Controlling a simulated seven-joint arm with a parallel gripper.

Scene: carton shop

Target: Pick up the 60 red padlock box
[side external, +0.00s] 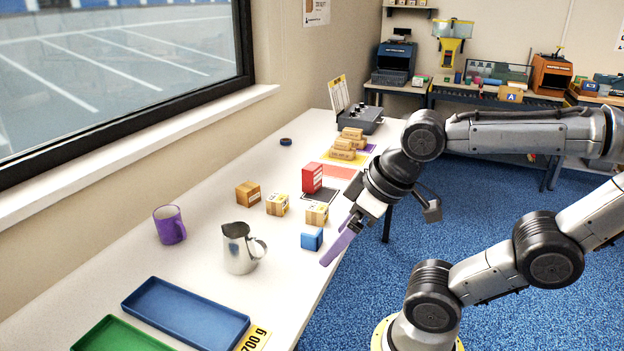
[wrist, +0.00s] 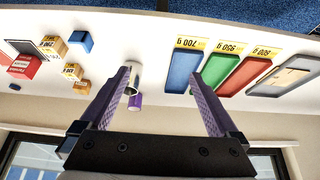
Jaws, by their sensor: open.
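The red box (side external: 312,178), which has white label marks, stands upright on a dark mat (side external: 322,196) on the white table. It also shows at the left of the wrist view (wrist: 23,67). The number and padlock on it are too small to read. My gripper (side external: 339,246) is open and empty, with purple fingers, above the table's right edge in the side view and nearer the camera than the red box. In the wrist view my gripper (wrist: 158,76) has its fingers wide apart, and the red box lies well left of them.
Small tan cartons (side external: 277,204) and a blue cube (side external: 312,239) stand close in front of the red box. A steel pitcher (side external: 241,252) and purple mug (side external: 169,225) stand nearer the camera. Blue (side external: 185,312) and green trays lie at the near end. Stacked brown packages (side external: 348,143) lie behind.

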